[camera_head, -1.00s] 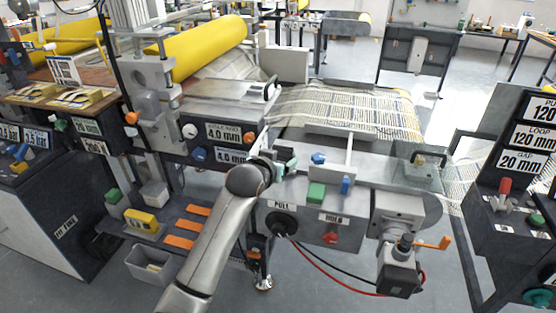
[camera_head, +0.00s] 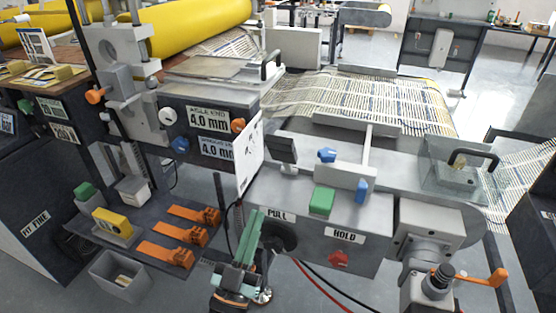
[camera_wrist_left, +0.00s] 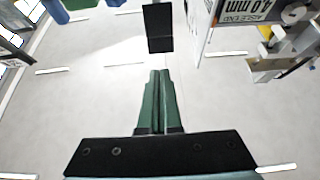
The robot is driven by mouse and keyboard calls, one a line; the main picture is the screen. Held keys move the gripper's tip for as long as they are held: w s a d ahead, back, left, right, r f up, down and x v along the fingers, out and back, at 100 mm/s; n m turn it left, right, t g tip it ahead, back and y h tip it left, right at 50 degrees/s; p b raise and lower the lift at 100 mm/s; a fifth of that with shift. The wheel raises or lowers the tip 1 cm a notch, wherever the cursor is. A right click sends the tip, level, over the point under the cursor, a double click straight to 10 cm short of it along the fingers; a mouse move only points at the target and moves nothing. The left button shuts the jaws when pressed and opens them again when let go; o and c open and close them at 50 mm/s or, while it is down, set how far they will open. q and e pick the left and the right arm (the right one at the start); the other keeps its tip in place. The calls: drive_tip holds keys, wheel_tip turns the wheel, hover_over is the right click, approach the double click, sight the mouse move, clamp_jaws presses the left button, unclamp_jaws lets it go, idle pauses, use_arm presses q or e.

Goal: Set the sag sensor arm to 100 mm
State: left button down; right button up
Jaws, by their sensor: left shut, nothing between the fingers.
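My left gripper (camera_head: 257,215) has green fingers. It is shut and empty, in front of the grey control box (camera_head: 310,235), near the PULL label (camera_head: 277,215). In the left wrist view its closed fingers (camera_wrist_left: 159,74) point at a black rectangular piece (camera_wrist_left: 158,28), with a gap of floor between. A white upright plate with dark marks (camera_head: 249,155) stands just above the gripper in the head view. I cannot tell for certain which part is the sag sensor arm, and I read no 100 mm marking. My right gripper is not in view.
An orange crank (camera_head: 485,278) sticks out at right. Orange clamps (camera_head: 180,234) lie on a low shelf at left. Patterned mesh (camera_head: 360,100) runs behind.

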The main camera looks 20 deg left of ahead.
use_arm(q)
drive_tip(key=p, duration=0.1)
approach(279, 146)
drive_tip(key=x, duration=0.5)
drive_tip(key=shift+w, duration=0.2)
drive_tip(key=shift+w+r, duration=0.35)
drive_tip(key=shift+w, duration=0.3)
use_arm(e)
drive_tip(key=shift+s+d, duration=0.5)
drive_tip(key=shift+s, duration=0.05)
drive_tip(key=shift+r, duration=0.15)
